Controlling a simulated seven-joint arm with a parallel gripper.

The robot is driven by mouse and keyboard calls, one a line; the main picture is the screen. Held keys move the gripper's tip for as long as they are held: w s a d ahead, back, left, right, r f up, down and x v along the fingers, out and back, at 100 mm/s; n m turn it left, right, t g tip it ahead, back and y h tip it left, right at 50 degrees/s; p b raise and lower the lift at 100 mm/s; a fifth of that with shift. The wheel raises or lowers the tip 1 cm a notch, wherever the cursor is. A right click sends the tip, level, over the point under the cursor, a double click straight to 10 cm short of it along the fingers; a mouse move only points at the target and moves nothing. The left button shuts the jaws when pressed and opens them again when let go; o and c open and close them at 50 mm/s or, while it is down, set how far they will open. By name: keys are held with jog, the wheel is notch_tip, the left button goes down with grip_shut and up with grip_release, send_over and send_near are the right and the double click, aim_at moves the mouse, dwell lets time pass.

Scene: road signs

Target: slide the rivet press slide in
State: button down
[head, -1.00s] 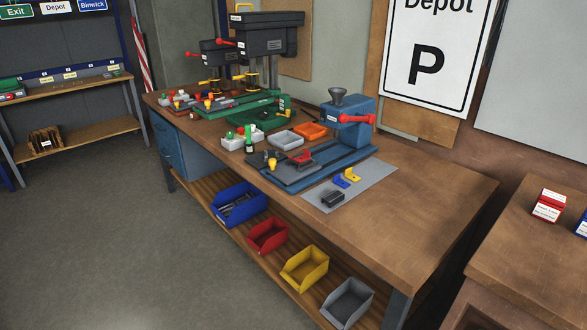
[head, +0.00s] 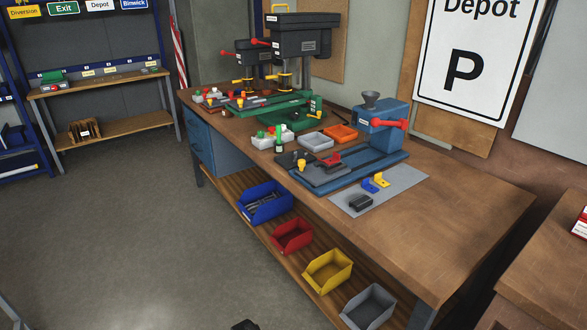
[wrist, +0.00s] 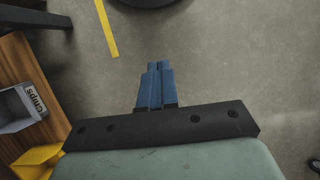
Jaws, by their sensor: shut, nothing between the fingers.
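The rivet press (head: 382,132) is a blue machine with a grey funnel and a red handle, on the wooden workbench in the head view. Its slide (head: 322,172) is a dark plate with a red clamp and a yellow knob. It sits at the left end of the press's blue base (head: 375,162), out to the left of the press head. My gripper (wrist: 158,68) shows in the wrist view with its blue fingers together and empty, above the bare floor. It is well away from the press.
A grey mat (head: 400,188) with a black block, a blue and a yellow bracket lies right of the press. Blue, red, yellow and grey bins (head: 328,270) sit on the lower shelf. The bench's right part (head: 470,215) is clear.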

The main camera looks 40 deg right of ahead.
aim_at(299, 165)
jog(key=w+d+r+t+h, duration=0.1)
jog(key=w+d+r+t, duration=0.1)
jog(key=w+d+r, duration=0.5)
jog(key=w+r+t+h, duration=0.15)
jog(key=w+r, duration=0.35)
jog(key=w, duration=0.6)
jog(key=w+d+r+n+t+h, duration=0.1)
jog(key=w+d+r+n+h, duration=0.45)
jog(key=r, duration=0.65)
jog(key=w+d+r+n+t+h, duration=0.1)
jog(key=w+d+r+n+h, duration=0.4)
jog(key=r, duration=0.7)
jog(key=w+d+r+n+t+h, duration=0.1)
jog(key=w+d+r+n+h, duration=0.5)
jog(key=r, duration=0.6)
jog(key=d+n, duration=0.1)
jog(key=d, duration=0.4)
jog(key=w+d+n+y, duration=0.1)
jog(key=d, duration=0.4)
jog(key=d+n, duration=0.2)
jog(key=d, duration=0.2)
jog(key=shift+w+d+f, duration=0.25)
jog(key=shift+d+f, duration=0.15)
jog(key=shift+d, duration=0.1)
